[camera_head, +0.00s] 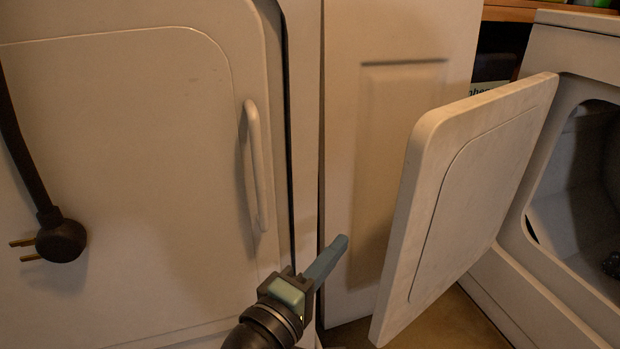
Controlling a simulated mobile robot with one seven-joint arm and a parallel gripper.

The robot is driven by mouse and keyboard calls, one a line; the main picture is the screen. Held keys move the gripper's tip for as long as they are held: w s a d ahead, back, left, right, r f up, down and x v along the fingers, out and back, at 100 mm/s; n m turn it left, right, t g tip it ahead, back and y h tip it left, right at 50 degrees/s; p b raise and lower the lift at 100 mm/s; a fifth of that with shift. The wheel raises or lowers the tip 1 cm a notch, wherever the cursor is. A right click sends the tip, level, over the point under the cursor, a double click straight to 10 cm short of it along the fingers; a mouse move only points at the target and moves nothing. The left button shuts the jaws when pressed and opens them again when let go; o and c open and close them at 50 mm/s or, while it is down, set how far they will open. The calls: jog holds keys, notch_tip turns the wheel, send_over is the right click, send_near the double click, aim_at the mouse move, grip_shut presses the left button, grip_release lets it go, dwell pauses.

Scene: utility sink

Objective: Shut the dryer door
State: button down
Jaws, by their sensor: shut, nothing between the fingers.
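The dryer door (470,200) is a white panel with rounded corners. It stands wide open, swung out to the left from the dryer front (540,270) at the right. The dryer's dark round opening (585,190) is uncovered, and part of a dark object shows inside at the right edge. My gripper (340,243) is at the bottom centre, left of the door's free edge and apart from it in the picture. Its blue-grey fingers are together and empty, pointing up and right.
A white appliance front (130,180) with a vertical handle (257,165) fills the left, close to my gripper. A black power plug (61,240) hangs in front of it. A pale panelled cabinet (400,120) stands behind the door. Some brown floor (455,322) shows below.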

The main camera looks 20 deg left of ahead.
jog(key=w+d+b, duration=0.5)
jog(key=w+b, duration=0.2)
jog(key=shift+d+f+n+b, duration=0.15)
jog(key=shift+d+n+b, duration=0.15)
jog(key=shift+d, duration=0.05)
jog(key=shift+d, duration=0.1)
dwell(0.4)
